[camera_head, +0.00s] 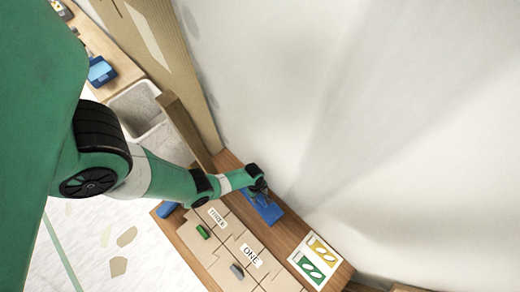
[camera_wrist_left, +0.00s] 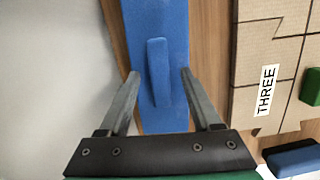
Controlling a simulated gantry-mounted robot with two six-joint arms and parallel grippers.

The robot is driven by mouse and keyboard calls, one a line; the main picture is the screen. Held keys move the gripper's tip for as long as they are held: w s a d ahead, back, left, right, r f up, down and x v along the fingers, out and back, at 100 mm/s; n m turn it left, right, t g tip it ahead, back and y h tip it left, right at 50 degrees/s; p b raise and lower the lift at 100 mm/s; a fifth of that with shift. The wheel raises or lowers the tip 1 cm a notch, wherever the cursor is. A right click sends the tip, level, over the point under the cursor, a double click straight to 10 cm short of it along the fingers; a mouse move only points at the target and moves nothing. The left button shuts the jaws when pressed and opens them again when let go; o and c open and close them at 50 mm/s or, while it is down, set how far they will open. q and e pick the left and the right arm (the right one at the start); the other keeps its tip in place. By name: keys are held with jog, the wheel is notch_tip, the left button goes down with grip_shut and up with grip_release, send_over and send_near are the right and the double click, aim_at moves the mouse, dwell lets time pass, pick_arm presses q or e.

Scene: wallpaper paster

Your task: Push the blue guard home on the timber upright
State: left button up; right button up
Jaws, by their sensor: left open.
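A flat blue piece with a raised blue grip bar (camera_head: 266,210), which looks like the guard, lies on the brown wooden worktop beside the pale wall. In the left wrist view this blue piece (camera_wrist_left: 161,25) runs lengthwise, with its bar between my fingers. My left gripper (camera_head: 261,188) is open over it, one finger on each side of the bar; I cannot tell whether they touch it. A brown timber post (camera_head: 187,124), perhaps the upright, stands left of the worktop, beside the trough. My right gripper is not in view.
Cardboard-coloured panels labelled THREE and ONE (camera_head: 232,236) carry a green block (camera_head: 203,231) and a grey block (camera_head: 237,271). A card with yellow and green shapes (camera_head: 315,262) lies right. Another blue block (camera_wrist_left: 293,160) is at the panels' edge. A stone-like trough (camera_head: 137,108) stands left.

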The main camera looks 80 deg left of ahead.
pick_arm(q)
jog(key=shift+f, duration=0.15)
jog(key=shift+c, duration=0.2)
grip_shut()
dwell(1.2)
